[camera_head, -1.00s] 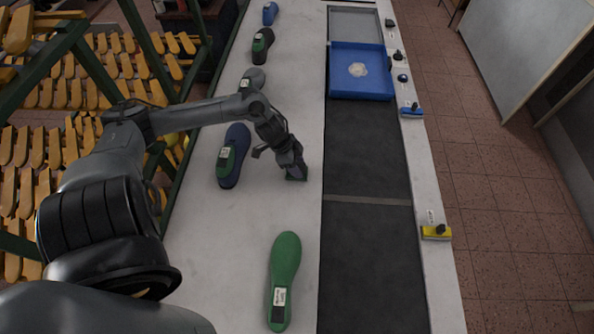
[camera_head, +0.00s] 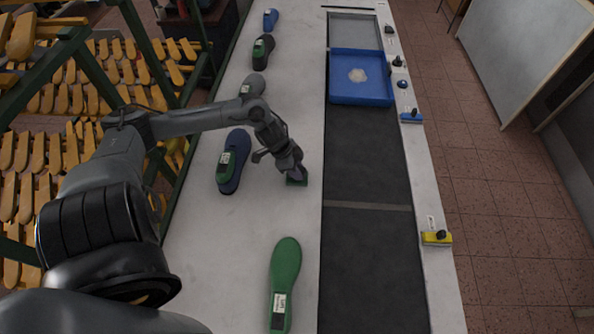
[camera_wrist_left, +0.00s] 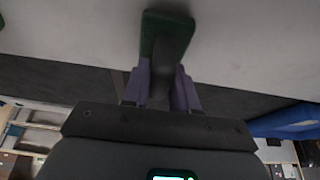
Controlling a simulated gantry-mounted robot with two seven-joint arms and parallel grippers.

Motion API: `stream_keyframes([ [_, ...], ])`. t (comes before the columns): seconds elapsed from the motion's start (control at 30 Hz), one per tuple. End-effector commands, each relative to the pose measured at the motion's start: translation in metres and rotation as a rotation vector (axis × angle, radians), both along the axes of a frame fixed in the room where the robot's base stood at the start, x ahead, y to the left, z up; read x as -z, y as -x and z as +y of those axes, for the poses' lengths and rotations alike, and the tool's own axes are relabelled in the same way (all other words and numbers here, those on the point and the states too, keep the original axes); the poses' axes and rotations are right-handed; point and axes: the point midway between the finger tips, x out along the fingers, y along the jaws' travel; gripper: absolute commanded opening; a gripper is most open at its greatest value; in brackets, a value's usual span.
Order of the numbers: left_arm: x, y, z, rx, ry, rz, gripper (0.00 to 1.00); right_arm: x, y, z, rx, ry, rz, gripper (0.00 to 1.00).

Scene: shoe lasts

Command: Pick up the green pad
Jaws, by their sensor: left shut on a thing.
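The green pad (camera_head: 297,181) is under my left gripper (camera_head: 294,171) on the white table, right of the blue shoe last. In the left wrist view the green pad (camera_wrist_left: 153,22) has a dark grip piece, and my left gripper (camera_wrist_left: 164,82) is shut on it with both fingers around that piece. I cannot tell whether the pad touches the table. My right gripper does not show.
A blue last (camera_head: 233,160) lies left of the gripper, a green last (camera_head: 284,280) nearer. More lasts lie farther back. A dark belt (camera_head: 366,150) runs on the right, with a blue tray (camera_head: 361,98) at its far part. Yellow and blue tools sit at the right edge.

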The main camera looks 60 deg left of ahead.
Motion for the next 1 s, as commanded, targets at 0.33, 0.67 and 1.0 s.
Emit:
stream_keyframes([
  [0.33,-0.042,-0.001,0.0,0.004,-0.003,-0.002,0.0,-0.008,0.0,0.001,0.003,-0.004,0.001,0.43],
  [0.67,-0.079,-0.015,-0.067,0.005,0.003,-0.008,0.0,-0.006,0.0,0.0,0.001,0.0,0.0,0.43],
  [1.0,-0.101,-0.021,-0.104,0.001,0.002,-0.002,0.0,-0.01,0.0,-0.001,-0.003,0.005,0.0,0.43],
])
